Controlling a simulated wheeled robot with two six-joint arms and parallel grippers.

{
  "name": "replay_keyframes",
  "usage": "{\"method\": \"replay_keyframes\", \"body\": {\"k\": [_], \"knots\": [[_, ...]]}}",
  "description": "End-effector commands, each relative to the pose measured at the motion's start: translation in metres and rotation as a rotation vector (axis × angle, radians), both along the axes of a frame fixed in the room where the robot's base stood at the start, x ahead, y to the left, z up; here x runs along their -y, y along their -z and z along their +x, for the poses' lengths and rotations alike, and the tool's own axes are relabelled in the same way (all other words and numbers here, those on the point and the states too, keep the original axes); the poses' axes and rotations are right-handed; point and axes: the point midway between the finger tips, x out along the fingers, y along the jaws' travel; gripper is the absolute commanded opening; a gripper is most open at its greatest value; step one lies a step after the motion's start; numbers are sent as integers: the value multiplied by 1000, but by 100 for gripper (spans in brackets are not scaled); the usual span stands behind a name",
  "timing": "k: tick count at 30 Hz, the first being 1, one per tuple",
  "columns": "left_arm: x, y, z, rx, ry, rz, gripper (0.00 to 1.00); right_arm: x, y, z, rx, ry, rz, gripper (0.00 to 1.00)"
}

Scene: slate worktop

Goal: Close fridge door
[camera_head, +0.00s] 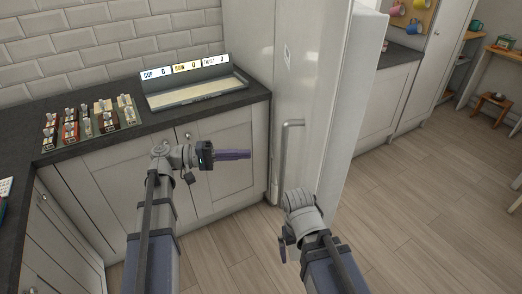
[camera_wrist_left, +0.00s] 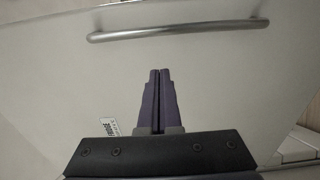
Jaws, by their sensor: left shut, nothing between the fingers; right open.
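The tall pale fridge door (camera_head: 325,75) stands right of the counter, its outer face angled and a thick white edge showing at its right. Its grey bar handle (camera_head: 285,150) is upright on the face. My left gripper (camera_head: 248,154) is shut and empty, its purple fingers pointing right toward the handle, apart from it. In the left wrist view the shut fingers (camera_wrist_left: 158,75) point at the door face (camera_wrist_left: 230,80), with the handle (camera_wrist_left: 180,32) lying across beyond their tips. My right gripper (camera_head: 283,250) is open, low in front of the door, mostly hidden by its wrist.
A dark counter (camera_head: 195,112) with pale cabinets runs left of the fridge. A scoreboard tray (camera_head: 190,82) and a rack of small items (camera_head: 90,122) stand on it. Another counter (camera_head: 400,57) lies behind the door at right. The wooden floor (camera_head: 420,220) at right is clear.

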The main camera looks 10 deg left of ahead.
Motion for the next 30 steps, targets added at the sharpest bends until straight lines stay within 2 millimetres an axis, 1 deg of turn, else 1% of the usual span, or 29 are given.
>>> {"method": "replay_keyframes", "body": {"k": [9, 15, 18, 21, 25, 30], "knots": [[64, 0, 10, 0, 4, 1, 0, 0, 0, 0, 0, 0, 0, 100], [99, 0, 16, 0, 3, 1, 0, 0, 0, 0, 0, 0, 0, 100], [111, 0, 19, 0, 2, 1, 0, 0, 0, 0, 0, 0, 0, 100], [119, 0, 21, 0, 1, 1, 0, 0, 0, 0, 0, 0, 0, 100], [125, 0, 22, 0, 0, 2, 0, 0, 0, 0, 0, 0, 0, 100], [127, 0, 22, 0, 0, 2, 0, 0, 0, 0, 0, 0, 0, 100]]}}
